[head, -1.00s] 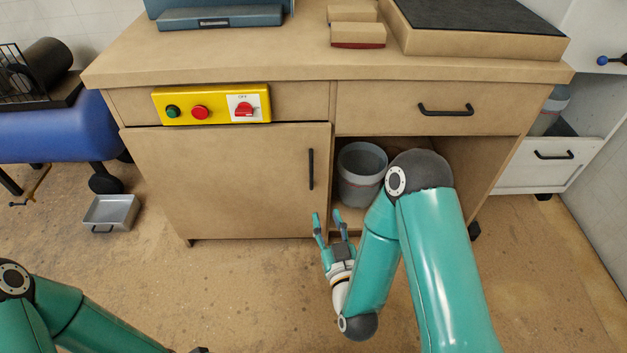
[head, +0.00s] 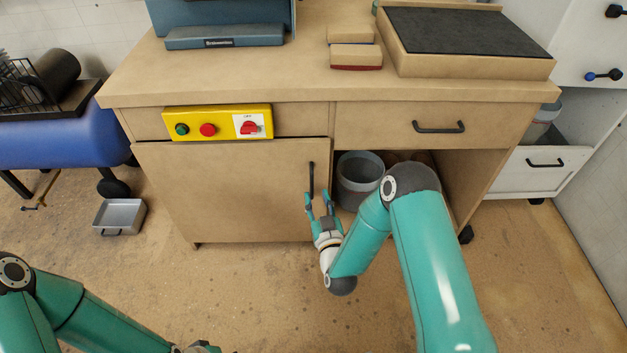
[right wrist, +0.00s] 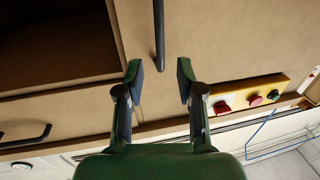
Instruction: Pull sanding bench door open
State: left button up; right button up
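The sanding bench door (head: 240,195) is a plain wooden panel at the left of the bench front, and it looks shut or nearly so. Its black vertical handle (head: 311,180) is near the door's right edge. My right gripper (head: 318,200) is open just below the handle's lower end. In the right wrist view the handle (right wrist: 159,35) lies ahead, in line with the gap between the open fingers (right wrist: 160,80). I cannot tell whether the fingers reach around it. My left arm shows at the lower left; its gripper (head: 203,347) is barely in view at the bottom edge.
A yellow control box (head: 217,122) sits above the door. Right of the door is an open compartment with a grey bucket (head: 358,178), under a drawer with a black handle (head: 438,127). A metal tray (head: 120,216) lies on the floor at left. The floor before the door is clear.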

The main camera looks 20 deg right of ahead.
aim_at(312, 182)
jog(key=w, duration=0.4)
jog(key=w+b, duration=0.1)
jog(key=w, duration=0.2)
jog(key=shift+d, duration=0.25)
grip_shut()
